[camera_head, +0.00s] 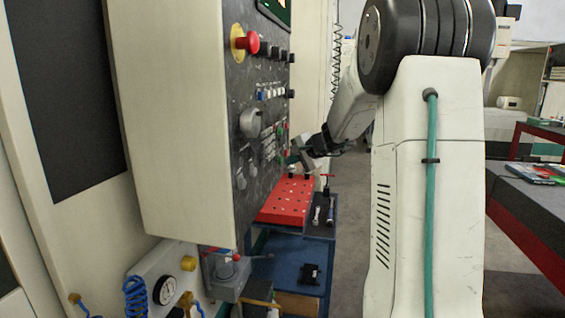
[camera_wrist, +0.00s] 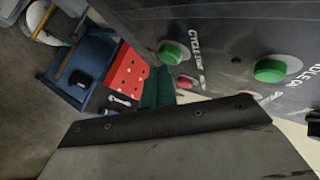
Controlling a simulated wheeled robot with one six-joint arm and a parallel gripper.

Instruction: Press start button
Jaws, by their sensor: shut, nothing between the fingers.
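The control panel (camera_head: 258,100) is a dark speckled face on a beige cabinet, with knobs and rows of buttons. The wrist view shows two round green buttons in pale rings. One green button (camera_wrist: 172,52) is next to lettering that looks like "CYCLE ON". The other green button (camera_wrist: 270,70) is beside partly cut-off lettering ending in "DLE ON". My gripper (camera_head: 302,158) is close in front of the panel's lower right part. It is shut and empty, and fills the lower wrist view (camera_wrist: 165,118). I cannot tell whether it touches any button.
A red mushroom button (camera_head: 251,43) on a yellow plate sits high on the panel. A small red button (camera_wrist: 186,83) lies by the first green one. Below stand a red perforated block (camera_head: 287,200) and a blue cart (camera_head: 283,254). A workbench (camera_head: 525,198) is at right.

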